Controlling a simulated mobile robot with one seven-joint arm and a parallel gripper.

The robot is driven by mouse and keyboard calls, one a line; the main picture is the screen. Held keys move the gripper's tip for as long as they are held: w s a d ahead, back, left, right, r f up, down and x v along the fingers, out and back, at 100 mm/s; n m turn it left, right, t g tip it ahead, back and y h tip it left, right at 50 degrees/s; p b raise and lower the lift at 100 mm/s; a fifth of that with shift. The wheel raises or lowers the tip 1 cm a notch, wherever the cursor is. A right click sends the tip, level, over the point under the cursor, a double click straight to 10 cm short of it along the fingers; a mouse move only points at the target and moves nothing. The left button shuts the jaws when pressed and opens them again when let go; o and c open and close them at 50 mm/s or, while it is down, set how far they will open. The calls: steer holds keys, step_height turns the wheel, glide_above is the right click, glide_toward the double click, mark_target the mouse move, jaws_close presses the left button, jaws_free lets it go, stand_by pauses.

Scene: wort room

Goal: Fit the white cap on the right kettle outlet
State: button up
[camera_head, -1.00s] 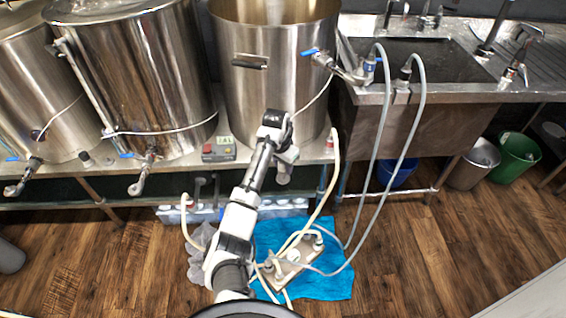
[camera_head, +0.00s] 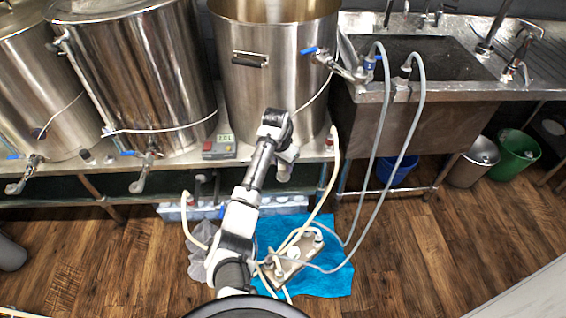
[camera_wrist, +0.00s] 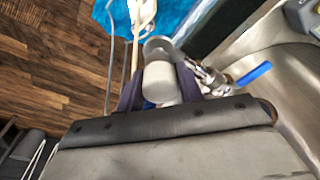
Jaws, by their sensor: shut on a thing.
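My gripper shows in the wrist view (camera_wrist: 160,88) with its two dark fingers closed on the white cap (camera_wrist: 160,82), a pale cylinder. A rounded grey piece shows just beyond the cap; I cannot tell if they touch. The outlet (camera_wrist: 208,80) of the right kettle, metal with a blue lever (camera_wrist: 255,73), is close to the right of the fingers and partly hidden by them. In the head view the right kettle (camera_head: 232,100) stands on the bench; my arm reaches its lower front and hides the low outlet, the fingers and the cap.
Two more kettles (camera_head: 140,80) with low outlets stand at left. A controller box (camera_head: 219,148) sits on the bench edge. A sink (camera_head: 425,115) with grey hoses (camera_head: 419,120) is at right. Hoses and a pump plate (camera_head: 290,268) lie on a blue mat (camera_head: 335,275) below.

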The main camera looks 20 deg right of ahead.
steer(key=shift+f+b, duration=0.65)
steer(key=shift+f, duration=0.65)
steer(key=o, duration=1.1)
steer(key=shift+r, duration=0.1)
steer(key=r, duration=0.4)
steer(key=a+r, duration=0.1)
steer(key=r, duration=0.4)
steer(key=s+r+b, duration=0.1)
steer(key=r, duration=0.3)
steer(key=shift+a+r, duration=0.3)
steer(key=shift+a, duration=0.1)
